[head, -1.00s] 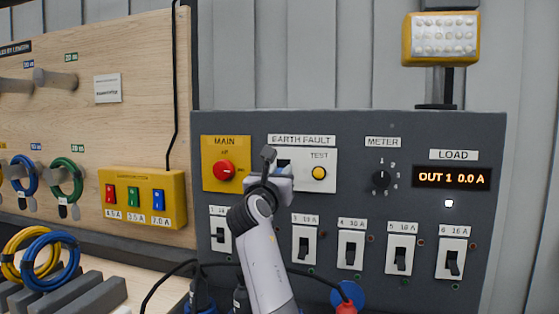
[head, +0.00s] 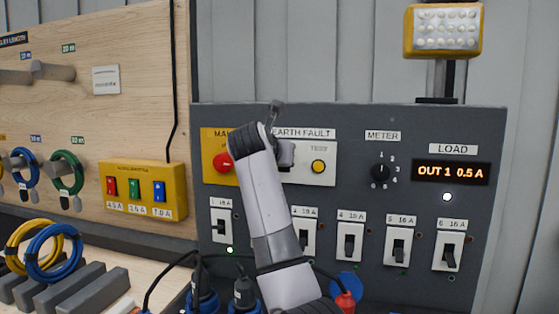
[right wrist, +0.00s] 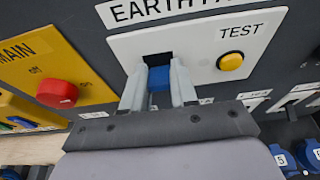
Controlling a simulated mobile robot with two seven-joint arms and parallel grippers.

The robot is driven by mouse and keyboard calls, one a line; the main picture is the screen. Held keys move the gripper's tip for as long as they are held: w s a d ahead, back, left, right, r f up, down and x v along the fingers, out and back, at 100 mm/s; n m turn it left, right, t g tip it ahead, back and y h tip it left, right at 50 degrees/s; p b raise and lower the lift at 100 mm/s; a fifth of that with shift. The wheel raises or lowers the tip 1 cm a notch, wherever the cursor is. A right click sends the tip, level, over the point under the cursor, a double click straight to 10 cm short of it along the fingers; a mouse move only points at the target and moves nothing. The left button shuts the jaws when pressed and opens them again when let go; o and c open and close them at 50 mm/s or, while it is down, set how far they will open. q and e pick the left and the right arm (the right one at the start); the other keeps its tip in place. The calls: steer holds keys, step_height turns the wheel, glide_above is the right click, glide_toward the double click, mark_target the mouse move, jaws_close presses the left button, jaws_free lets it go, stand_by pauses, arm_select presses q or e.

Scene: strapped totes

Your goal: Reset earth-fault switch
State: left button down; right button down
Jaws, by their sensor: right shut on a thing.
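The white earth-fault plate (right wrist: 195,25) carries a round yellow TEST button (right wrist: 231,61) and a dark slot with a blue switch lever (right wrist: 159,78). In the right wrist view my right gripper (right wrist: 158,95) has its two fingers shut on the blue lever, one on each side. In the head view the earth-fault plate (head: 328,152) is partly covered by my right arm, whose gripper (head: 286,155) is at the plate's left part. The lever is hidden there. The LOAD display (head: 451,172) reads OUT 1 0.5 A. My left gripper is not in view.
The red MAIN knob (head: 223,162) on its yellow plate is close left of my right arm. A row of breakers (head: 349,245) runs below. Black cables and plugs (head: 244,290) hang under the panel. A yellow fuse box (head: 143,188) is on the wooden board.

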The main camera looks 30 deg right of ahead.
stand_by(0.4)
steer(key=c, duration=0.9)
jaws_free()
steer(key=b+v, duration=0.1)
steer(key=v, duration=0.6)
steer(key=shift+b, duration=0.4)
